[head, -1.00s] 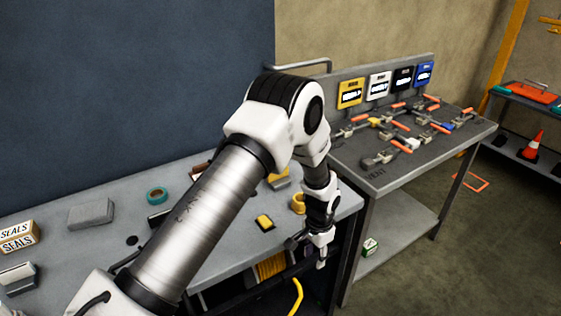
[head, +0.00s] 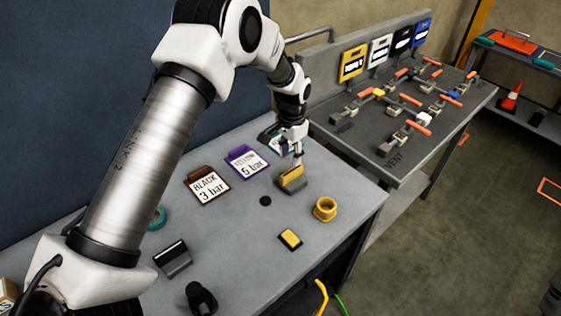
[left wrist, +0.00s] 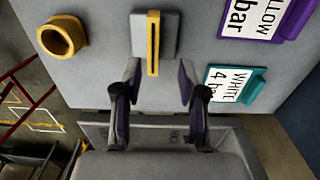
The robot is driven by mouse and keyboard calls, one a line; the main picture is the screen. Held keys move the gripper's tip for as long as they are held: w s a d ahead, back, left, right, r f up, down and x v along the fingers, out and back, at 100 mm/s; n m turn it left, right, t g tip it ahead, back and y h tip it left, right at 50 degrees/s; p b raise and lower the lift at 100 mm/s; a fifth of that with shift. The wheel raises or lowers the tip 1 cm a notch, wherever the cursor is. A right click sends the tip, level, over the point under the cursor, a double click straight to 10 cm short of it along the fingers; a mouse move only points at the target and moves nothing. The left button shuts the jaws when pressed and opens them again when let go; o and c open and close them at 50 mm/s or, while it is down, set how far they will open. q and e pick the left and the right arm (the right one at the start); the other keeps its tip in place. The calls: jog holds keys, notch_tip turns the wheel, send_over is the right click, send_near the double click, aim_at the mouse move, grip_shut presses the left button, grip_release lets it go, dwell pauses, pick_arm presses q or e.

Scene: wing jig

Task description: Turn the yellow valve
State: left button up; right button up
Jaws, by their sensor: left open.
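A valve with a yellow body (head: 379,92) and orange-tipped handles beside it sits among several similar valves on the right-hand bench. My left gripper (head: 298,158) is on the left-hand bench, well away from that valve. It hangs over a grey block with an upright yellow strip (head: 292,178). In the left wrist view the open fingers (left wrist: 159,72) stand on either side of the yellow strip (left wrist: 153,45), with gaps to both. I cannot tell how far above the block they are. My right gripper is not in view.
The right bench (head: 362,150) has yellow, white, black and blue signs behind the valves. On the left bench lie a "BLACK 3 bar" card (head: 208,188), a "YELLOW 5 bar" card (head: 246,163), a yellow ring (head: 325,209) and a yellow-topped pad (head: 290,239).

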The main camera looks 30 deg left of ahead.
aim_at(292, 171)
pick_arm(q)
jog(key=f, duration=0.1)
jog(key=d+f+p, duration=0.1)
jog(key=f+p, duration=0.1)
jog(key=f, duration=0.1)
jog(key=shift+s+d, duration=0.2)
jog(key=shift+s, duration=0.15)
jog(key=shift+w+a+f, duration=0.1)
jog(key=shift+a+f, duration=0.1)
jog(key=shift+f, duration=0.4)
jog(key=shift+w+a+f, duration=0.1)
jog(key=shift+a+f, duration=0.05)
jog(key=shift+f, duration=0.4)
jog(key=shift+a+f, duration=0.15)
jog(key=shift+f, duration=0.1)
jog(key=shift+r, duration=0.1)
jog(key=shift+c, duration=0.3)
jog(key=shift+s+d+r, duration=0.1)
jog(key=shift+d, duration=0.2)
jog(key=c, duration=0.6)
jog(key=shift+a, duration=0.1)
grip_shut()
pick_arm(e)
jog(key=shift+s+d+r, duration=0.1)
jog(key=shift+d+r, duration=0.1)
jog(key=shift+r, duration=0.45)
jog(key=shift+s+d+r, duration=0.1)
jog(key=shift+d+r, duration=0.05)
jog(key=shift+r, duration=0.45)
